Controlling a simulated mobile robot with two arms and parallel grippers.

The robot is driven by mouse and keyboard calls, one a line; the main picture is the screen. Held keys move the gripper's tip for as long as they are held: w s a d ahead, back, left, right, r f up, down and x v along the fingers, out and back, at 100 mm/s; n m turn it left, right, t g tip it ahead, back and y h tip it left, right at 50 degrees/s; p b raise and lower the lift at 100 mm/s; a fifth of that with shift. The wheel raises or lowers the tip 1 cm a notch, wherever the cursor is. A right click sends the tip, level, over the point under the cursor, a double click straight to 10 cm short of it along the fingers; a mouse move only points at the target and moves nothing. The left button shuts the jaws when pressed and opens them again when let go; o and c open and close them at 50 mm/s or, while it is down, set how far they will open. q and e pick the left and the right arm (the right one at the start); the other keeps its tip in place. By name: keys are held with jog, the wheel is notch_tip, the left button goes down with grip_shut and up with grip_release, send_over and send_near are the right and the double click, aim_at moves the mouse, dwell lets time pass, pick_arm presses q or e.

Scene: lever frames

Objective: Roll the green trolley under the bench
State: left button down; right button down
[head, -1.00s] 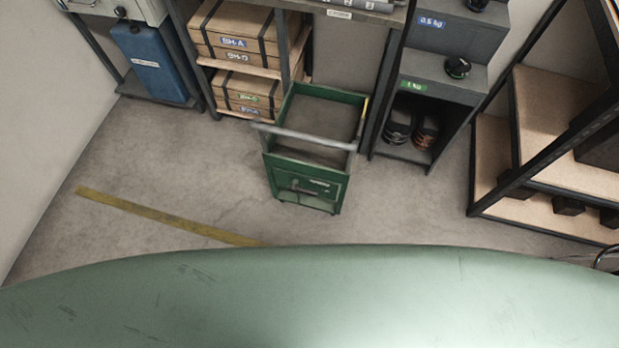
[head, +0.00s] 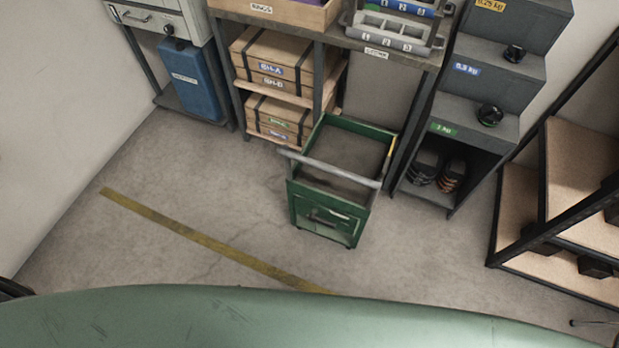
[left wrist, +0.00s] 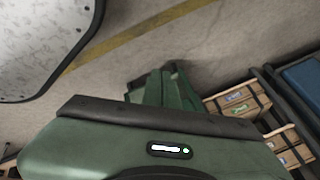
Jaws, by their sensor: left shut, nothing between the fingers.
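The green trolley (head: 325,228) stands upright on the floor, an open-topped box on small wheels with a grey handle bar (head: 330,170) across its near side. Its far end is at the mouth of the gap under the bench (head: 376,53), beside the boxes; most of it is out in front. In the left wrist view my left gripper (left wrist: 170,72) shows its green housing and fingers, shut and empty. I cannot clearly make out the trolley there. The left gripper does not show clearly in the head view, and the right gripper is not in view.
Left of the gap are shelved wooden boxes (head: 276,118) and a blue canister (head: 191,85). Right of it is a stepped grey stand (head: 470,122) with weights. A shelf rack (head: 515,205) stands at far right. Floor with a yellow line (head: 200,236) is clear nearer me.

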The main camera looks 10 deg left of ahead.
pick_arm(q)
jog(key=w+d+r+m+t+h, duration=0.1)
jog(key=w+d+r+m+t, duration=0.25)
jog(key=r, duration=0.65)
jog(key=w+d+r+m+t+h, duration=0.1)
jog(key=w+d+r+m, duration=0.25)
jog(key=w+r, duration=0.45)
jog(key=w+d+r+m+t+h, duration=0.1)
jog(key=w+d+r+m+t, duration=0.2)
jog(key=r, duration=1)
jog(key=w+d+f, duration=0.1)
jog(key=w, duration=0.5)
jog(key=w+d+f+m+p, duration=0.1)
jog(key=w+d+f, duration=0.1)
jog(key=w, duration=0.4)
jog(key=shift+w, duration=0.35)
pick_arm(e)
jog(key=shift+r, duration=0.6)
